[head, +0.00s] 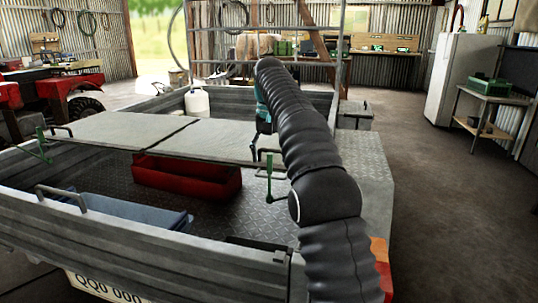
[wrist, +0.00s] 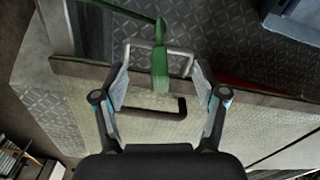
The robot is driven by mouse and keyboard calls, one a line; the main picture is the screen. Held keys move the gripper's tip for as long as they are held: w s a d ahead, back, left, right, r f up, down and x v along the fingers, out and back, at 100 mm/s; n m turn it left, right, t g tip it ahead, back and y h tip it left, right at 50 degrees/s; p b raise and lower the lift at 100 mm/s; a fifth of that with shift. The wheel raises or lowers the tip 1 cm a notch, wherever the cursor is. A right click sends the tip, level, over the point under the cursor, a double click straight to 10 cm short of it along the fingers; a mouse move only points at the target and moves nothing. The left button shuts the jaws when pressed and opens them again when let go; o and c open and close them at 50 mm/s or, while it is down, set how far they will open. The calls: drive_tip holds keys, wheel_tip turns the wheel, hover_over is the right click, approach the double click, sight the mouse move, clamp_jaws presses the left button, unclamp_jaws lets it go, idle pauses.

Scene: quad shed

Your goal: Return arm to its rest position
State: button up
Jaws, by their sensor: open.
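My arm reaches forward over the grey trailer (head: 90,225) in the head view. My gripper (head: 258,145) is largely hidden behind the arm there, near the right end of the pale boards (head: 215,138). In the wrist view, my gripper (wrist: 160,72) is open, with its two fingers spread apart. A green clamp (head: 269,183) also shows at the boards' right end in the head view.
Another green clamp (head: 42,145) is at the boards' left end. A red tray (head: 185,180) and a blue box (head: 125,216) sit in the trailer. A white jug (head: 197,104) stands farther back. The floor (head: 425,190) to the right is clear.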

drive_tip(key=shift+s+d+r, duration=0.1)
drive_tip(key=shift+s+r, duration=0.1)
drive_tip(key=shift+r, duration=0.05)
drive_tip(key=s+d+r+t, duration=0.1)
drive_tip(key=s+d+r, duration=0.15)
drive_tip(key=s, duration=0.75)
drive_tip(key=s+d+r+t, duration=0.1)
drive_tip(key=s+d+t, duration=0.15)
drive_tip(key=s, duration=0.65)
drive_tip(key=s+d+f+t, duration=0.1)
drive_tip(key=s+d+f, duration=0.1)
drive_tip(key=s+f, duration=0.5)
drive_tip(key=s+d+f+n+t, duration=0.1)
drive_tip(key=s+f, duration=0.7)
drive_tip(key=s, duration=0.7)
drive_tip(key=shift+d, duration=0.35)
